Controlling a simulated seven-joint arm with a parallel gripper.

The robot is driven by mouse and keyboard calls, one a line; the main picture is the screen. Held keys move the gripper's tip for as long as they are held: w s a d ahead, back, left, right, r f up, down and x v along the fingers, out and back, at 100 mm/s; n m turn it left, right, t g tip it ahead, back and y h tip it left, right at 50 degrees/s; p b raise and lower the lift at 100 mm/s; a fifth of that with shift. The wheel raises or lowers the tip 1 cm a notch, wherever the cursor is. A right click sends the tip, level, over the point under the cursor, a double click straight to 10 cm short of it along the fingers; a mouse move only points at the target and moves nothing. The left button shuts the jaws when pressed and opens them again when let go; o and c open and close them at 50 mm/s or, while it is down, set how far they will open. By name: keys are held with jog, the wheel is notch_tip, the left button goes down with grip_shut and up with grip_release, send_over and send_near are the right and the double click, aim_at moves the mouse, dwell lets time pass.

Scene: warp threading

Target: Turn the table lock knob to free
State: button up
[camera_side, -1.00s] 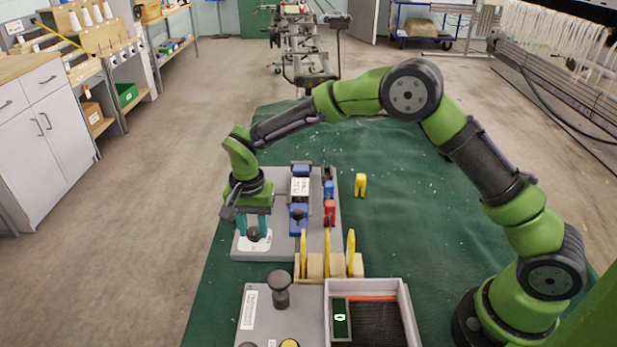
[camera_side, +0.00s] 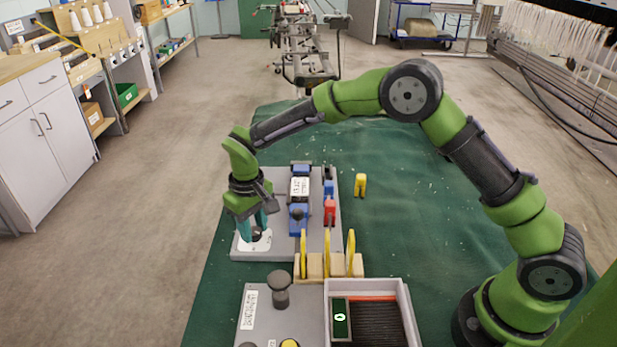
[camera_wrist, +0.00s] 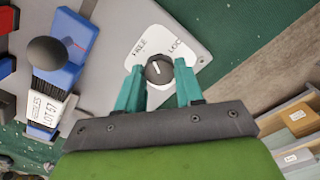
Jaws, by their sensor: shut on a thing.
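The table lock knob (camera_wrist: 159,71) is a round dark knob with a white pointer line, on a white plate (camera_wrist: 182,40) marked FREE on the left and LOCK on the right in the wrist view. The line looks to lie between the two words; its exact aim is hard to tell. My gripper (camera_wrist: 160,78) is shut on the knob, with a teal finger on each side. In the side view, my gripper (camera_side: 259,225) reaches down to the plate (camera_side: 243,246) at the near left of the grey board, and the fingers partly hide the knob.
Blue blocks with a white label (camera_side: 299,187) and a red block (camera_side: 329,210) stand to the right of my gripper. Yellow upright pieces (camera_side: 327,252) stand in a wooden holder in front. A black-topped post (camera_side: 280,280) and a tray (camera_side: 405,310) are nearer the camera.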

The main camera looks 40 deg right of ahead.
aim_at(254, 231)
jog(key=n, duration=0.5)
jog(key=shift+n, duration=0.3)
dwell(0.4)
jog(key=o, duration=1)
jog(key=shift+o, duration=0.2)
notch_tip(254, 231, up, 17)
